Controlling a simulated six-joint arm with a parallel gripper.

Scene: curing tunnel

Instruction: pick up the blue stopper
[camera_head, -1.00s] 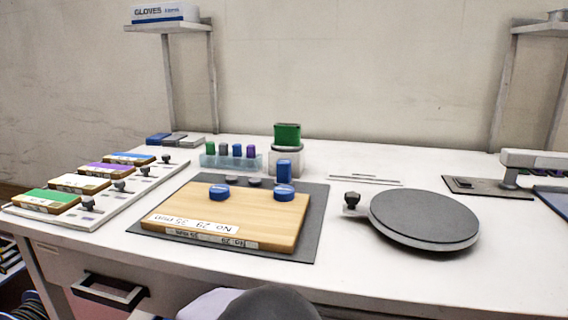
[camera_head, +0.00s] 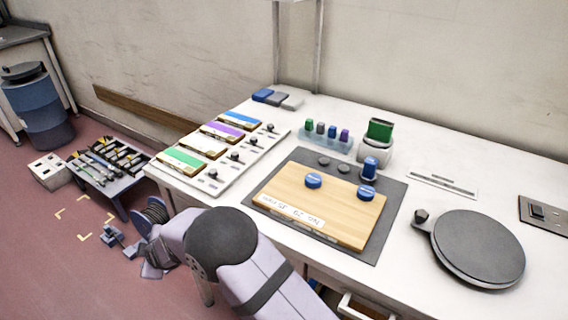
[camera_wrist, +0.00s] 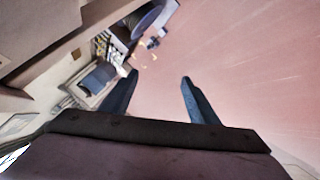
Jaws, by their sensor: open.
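In the head view, several blue pieces stand on the table, and I cannot tell for certain which one is the stopper. A tall blue piece (camera_head: 369,168) stands upright at the back right of the wooden board (camera_head: 345,211). Two round blue knobs sit on the board, one left (camera_head: 313,181) and one right (camera_head: 365,192). A small blue piece (camera_head: 332,131) stands in the clear rack (camera_head: 326,142). My gripper (camera_wrist: 159,78) is open and empty in the wrist view, over the pink floor, away from all of these. Its fingers are not clear in the head view.
A green-topped jar (camera_head: 376,143) stands behind the tall blue piece. A round grey plate (camera_head: 478,246) is at right. A panel (camera_head: 226,165) with coloured blocks lies at left. A low tool table (camera_head: 110,166) stands on the floor beyond the table's left edge.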

